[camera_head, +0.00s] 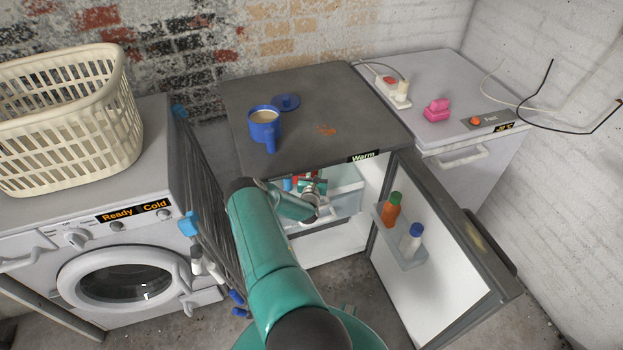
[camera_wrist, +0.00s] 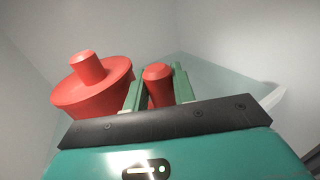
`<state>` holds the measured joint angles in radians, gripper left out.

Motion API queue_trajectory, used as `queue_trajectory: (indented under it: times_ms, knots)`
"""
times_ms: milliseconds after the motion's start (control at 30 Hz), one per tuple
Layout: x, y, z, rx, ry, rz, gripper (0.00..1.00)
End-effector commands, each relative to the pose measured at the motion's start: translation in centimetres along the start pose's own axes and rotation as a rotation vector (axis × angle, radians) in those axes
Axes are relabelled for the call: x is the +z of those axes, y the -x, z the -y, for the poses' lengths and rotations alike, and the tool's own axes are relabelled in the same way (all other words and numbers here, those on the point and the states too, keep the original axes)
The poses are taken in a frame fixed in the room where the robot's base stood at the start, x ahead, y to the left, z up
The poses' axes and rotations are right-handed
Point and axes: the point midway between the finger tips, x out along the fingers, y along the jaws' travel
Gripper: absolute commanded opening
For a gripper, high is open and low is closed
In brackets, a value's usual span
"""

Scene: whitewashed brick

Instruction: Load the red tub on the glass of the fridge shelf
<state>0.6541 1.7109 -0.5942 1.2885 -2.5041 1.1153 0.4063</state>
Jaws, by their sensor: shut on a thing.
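The red tub (camera_wrist: 92,98) shows in the wrist view, upright, with a round lid and a knob on top. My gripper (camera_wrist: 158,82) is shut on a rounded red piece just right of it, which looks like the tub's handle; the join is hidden. In the head view my gripper is inside the open fridge (camera_head: 318,100), and only a bit of the red tub (camera_head: 288,184) shows past my arm. The pale green glass shelf (camera_wrist: 215,85) spreads behind and right of my fingers in the wrist view. I cannot tell whether the tub touches it.
A blue pot (camera_head: 264,126) sits on the fridge top. A folded drying rack (camera_head: 208,200) stands close on the left.

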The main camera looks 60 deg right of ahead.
Motion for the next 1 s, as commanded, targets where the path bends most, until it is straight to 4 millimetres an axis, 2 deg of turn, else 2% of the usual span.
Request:
queue_trajectory:
  times_ms: [167, 300, 367, 767, 800, 900, 1000]
  knots:
    - [0.1, 0.7, -1.7, 0.000, -0.003, 0.001, 0.00]
    - [-2.6, 0.6, -1.2, -0.002, -0.003, 0.001, 0.00]
    - [-3.2, 0.6, -1.2, -0.002, -0.002, 0.002, 0.00]
    - [-3.7, 0.6, -1.3, 0.000, 0.000, 0.003, 0.00]
    - [-3.9, 0.6, -1.3, 0.000, 0.001, 0.000, 0.30]
    - [-3.8, 0.6, -1.3, -0.001, 0.001, 0.000, 0.47]
    - [-3.8, 0.6, -1.3, -0.001, 0.001, 0.000, 0.47]
